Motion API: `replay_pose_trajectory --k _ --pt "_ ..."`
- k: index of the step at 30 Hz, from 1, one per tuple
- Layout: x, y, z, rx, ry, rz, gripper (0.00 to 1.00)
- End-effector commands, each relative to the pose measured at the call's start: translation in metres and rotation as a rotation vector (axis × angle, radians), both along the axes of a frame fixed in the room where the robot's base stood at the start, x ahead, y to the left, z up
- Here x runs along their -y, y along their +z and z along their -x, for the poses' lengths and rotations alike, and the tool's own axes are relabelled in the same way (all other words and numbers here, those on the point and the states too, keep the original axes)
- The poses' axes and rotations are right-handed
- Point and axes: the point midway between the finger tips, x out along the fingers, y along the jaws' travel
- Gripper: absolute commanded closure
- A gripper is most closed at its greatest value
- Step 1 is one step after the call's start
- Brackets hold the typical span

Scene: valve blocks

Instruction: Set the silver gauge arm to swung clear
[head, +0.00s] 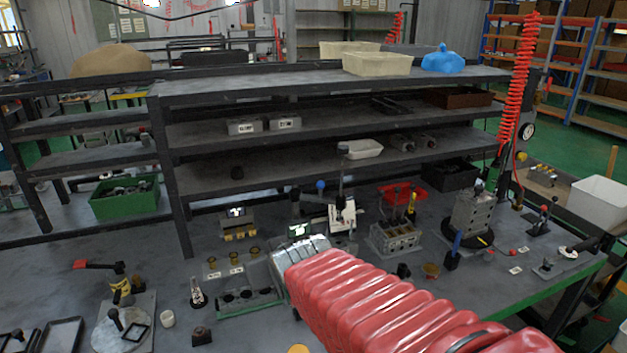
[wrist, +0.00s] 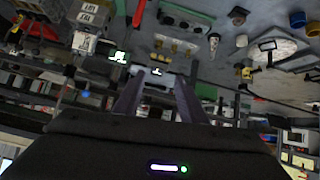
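I cannot pick out the silver gauge arm with certainty. A small pale metal arm with a rounded end (head: 569,252) sits on a low grey base at the bench's right end; its exact position is too small to read. It is not recognisable in the wrist view. My gripper (wrist: 158,88) shows two dark fingers, apart, with nothing held between them. They point toward a small block with a lit green-white display (wrist: 157,72). In the head view my red-sleeved arm hides the gripper's fingers. The gripper is well left of the pale arm.
A valve block (head: 394,237) and a taller grey block (head: 469,217) stand between my arm and the right end. A lever with a red handle (head: 95,265) and a round grey plate (head: 119,332) are at left. Shelves rise behind; a red coiled hose (head: 517,85) hangs at right.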

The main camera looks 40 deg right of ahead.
Motion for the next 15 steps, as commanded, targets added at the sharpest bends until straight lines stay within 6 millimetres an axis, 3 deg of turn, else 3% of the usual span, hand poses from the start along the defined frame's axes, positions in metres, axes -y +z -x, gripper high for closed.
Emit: replay_pose_trajectory --k 6,15 --pt "0.06 0.004 -0.041 0.157 -0.059 0.076 0.62" --pt "0.135 0.012 -0.072 0.375 -0.105 0.182 0.62"
